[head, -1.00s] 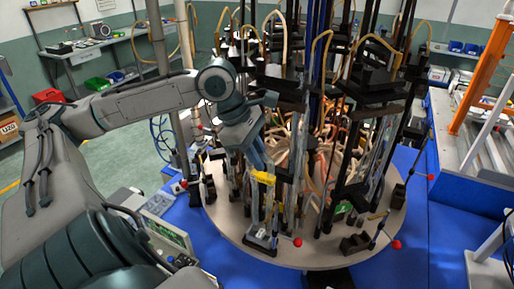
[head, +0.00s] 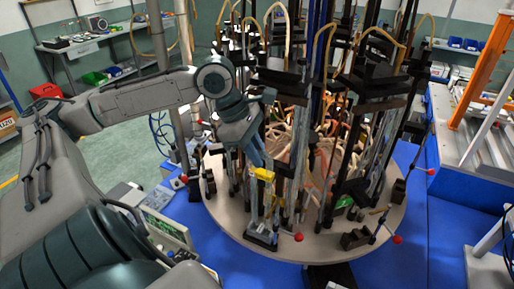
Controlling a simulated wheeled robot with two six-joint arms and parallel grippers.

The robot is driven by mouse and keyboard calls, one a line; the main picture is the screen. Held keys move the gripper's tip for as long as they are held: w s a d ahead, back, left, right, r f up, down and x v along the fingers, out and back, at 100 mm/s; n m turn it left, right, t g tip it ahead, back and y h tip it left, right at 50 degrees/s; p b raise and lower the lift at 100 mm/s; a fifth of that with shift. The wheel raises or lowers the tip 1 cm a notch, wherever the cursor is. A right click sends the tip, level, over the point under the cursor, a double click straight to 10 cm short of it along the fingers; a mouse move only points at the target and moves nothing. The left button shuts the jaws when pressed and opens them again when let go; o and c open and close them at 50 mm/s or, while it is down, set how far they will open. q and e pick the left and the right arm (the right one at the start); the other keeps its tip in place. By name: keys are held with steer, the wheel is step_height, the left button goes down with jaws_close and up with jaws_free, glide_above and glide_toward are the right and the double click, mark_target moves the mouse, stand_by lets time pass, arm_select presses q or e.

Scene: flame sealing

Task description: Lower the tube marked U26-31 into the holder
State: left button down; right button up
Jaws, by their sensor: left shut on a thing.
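My left gripper (head: 257,160) reaches in from the left over the near edge of the round carousel plate (head: 225,215). It is shut on a clear upright tube with a yellow label (head: 264,174). The writing on the label is too small to read. Black uprights stand close behind the tube. My right gripper is not in view.
Several black stands with hoses and red-knobbed levers (head: 397,239) crowd the plate. A blue table (head: 450,235) lies around it, with clear room at right. A control box with a screen (head: 166,228) is at the near left.

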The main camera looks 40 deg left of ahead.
arm_select(q)
steer(key=shift+p, duration=0.3)
stand_by(0.4)
stand_by(0.5)
steer(key=shift+p, duration=0.55)
stand_by(0.6)
steer(key=shift+d+f, duration=0.1)
steer(key=shift+f, duration=0.5)
stand_by(1.0)
steer(key=shift+r, duration=0.1)
